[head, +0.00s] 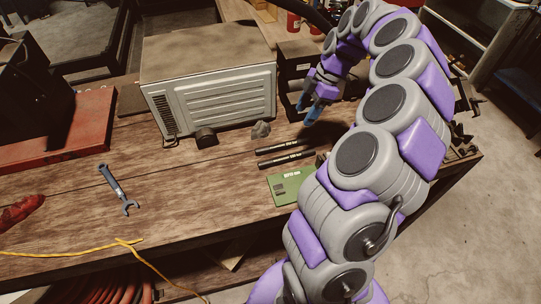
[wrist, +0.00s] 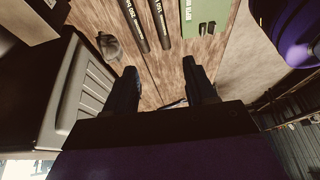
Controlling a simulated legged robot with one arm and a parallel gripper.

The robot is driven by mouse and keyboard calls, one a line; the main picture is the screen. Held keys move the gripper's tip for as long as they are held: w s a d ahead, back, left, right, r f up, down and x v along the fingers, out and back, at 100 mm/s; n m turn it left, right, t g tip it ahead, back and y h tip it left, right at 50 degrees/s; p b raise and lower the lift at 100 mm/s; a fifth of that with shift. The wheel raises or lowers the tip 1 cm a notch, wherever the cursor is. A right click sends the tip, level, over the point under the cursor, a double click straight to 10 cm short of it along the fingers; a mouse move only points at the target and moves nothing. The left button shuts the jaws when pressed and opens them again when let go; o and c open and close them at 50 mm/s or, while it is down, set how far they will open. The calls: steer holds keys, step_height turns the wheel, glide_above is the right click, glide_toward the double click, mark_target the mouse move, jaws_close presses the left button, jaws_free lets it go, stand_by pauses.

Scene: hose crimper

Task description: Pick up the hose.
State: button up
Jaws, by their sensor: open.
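Two short black hoses with pale lettering lie side by side on the wooden bench: the upper hose (head: 280,147) and the lower hose (head: 287,160). Both show at the top of the wrist view, one on the left (wrist: 134,24) and one on the right (wrist: 160,24). My gripper (head: 308,108) is above the bench, up and right of the hoses in the head view. In the wrist view its two dark fingers (wrist: 163,82) are apart with only bench wood between them. The hoses are beyond the fingertips and not touched.
A green labelled piece (head: 288,186) lies just below the hoses. A grey metal box (head: 210,98) stands behind them, with a small grey lump (head: 260,130) by it. A blue wrench (head: 118,190), a red cloth-like item (head: 20,212) and a yellow cord (head: 75,250) are at left.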

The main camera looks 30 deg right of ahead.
steer(key=d+f, duration=0.1)
steer(key=b, duration=0.2)
glide_above(288, 156)
steer(key=d, duration=0.2)
steer(key=shift+n, duration=0.4)
step_height(288, 156, down, 12)
steer(key=shift+w+d+r, duration=0.1)
steer(key=shift+w+r, duration=0.05)
steer(key=shift+a+f, duration=0.3)
steer(key=f, duration=0.1)
steer(key=f+b, duration=0.1)
steer(key=f, duration=0.3)
steer(key=shift+s+a, duration=0.2)
steer(key=shift+a, duration=0.3)
steer(key=shift+c, duration=1.3)
steer(key=shift+a, duration=0.1)
jaws_close()
